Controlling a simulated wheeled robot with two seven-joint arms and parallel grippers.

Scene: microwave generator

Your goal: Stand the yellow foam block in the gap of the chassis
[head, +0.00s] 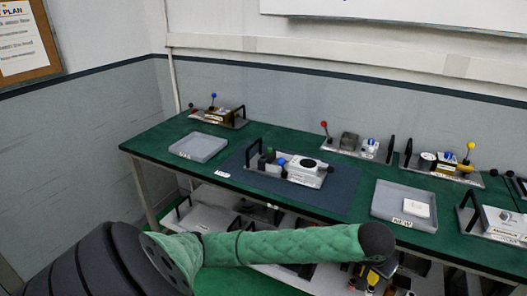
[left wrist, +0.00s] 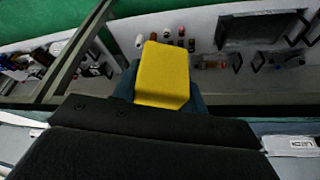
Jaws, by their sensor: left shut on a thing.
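The yellow foam block (left wrist: 163,72) is held in my left gripper (left wrist: 160,92), with dark teal fingers on either side of it in the left wrist view. In the head view, a small yellow patch (head: 373,277) shows low down, below the dark joint of my green arm, in front of the bench. The chassis (head: 287,171) stands on the dark blue mat on the bench. It carries a black handle, dark green parts, a blue ball and a white box with a black ring. Its gap is too small to make out clearly. My right gripper is not in view.
A grey tray (head: 199,147) stands left of the mat (head: 335,193). Another grey tray (head: 383,203) to the right holds a white piece (head: 416,209). Several similar units stand along the bench's back and right. A shelf with parts lies under the bench.

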